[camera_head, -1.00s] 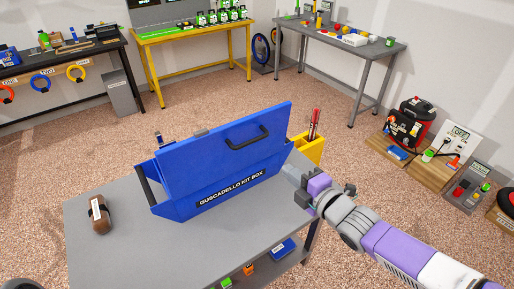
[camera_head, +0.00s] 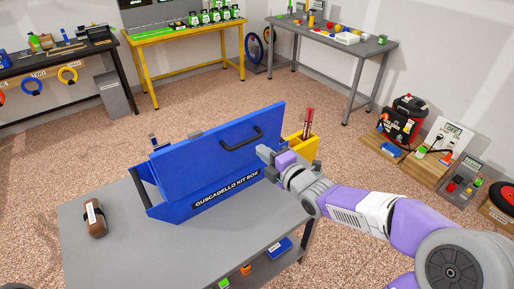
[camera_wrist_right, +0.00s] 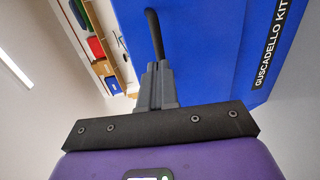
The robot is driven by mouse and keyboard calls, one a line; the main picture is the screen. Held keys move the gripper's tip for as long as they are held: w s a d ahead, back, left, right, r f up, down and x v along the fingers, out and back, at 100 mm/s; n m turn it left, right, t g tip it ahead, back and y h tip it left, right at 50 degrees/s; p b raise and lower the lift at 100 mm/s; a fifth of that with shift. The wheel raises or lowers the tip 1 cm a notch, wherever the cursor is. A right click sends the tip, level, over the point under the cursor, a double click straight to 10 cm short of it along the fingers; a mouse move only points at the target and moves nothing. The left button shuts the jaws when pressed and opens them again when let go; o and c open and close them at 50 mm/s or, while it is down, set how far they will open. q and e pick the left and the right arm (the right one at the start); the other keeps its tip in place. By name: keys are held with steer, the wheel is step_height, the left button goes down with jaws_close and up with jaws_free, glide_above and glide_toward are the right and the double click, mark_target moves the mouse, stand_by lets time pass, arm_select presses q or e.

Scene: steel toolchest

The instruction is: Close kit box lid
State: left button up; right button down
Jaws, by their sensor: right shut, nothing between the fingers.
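The blue kit box (camera_head: 184,207) stands on the grey table (camera_head: 95,262), its name label facing me. Its blue lid (camera_head: 190,157) stands raised and tilted, with a black handle (camera_head: 241,138) on its face. My right gripper (camera_head: 262,152) is shut and empty at the right part of the lid, close to the handle. In the right wrist view the shut fingers (camera_wrist_right: 156,85) point at the black handle (camera_wrist_right: 155,34), with the blue lid (camera_wrist_right: 200,50) filling the right side. Whether the fingers touch the lid cannot be told. My left gripper is not in view.
A brown case (camera_head: 95,218) lies at the table's left. A yellow holder (camera_head: 301,146) with red-handled tools is right of the box. A lower shelf under the table holds small items, including a blue one (camera_head: 279,248). Workbenches line the far walls.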

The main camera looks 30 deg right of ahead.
mark_target(251, 141)
steer(key=shift+w+a+f, duration=0.1)
steer(key=shift+w+f, duration=0.1)
steer(key=shift+w, duration=1.65)
steer(key=shift+r, duration=0.1)
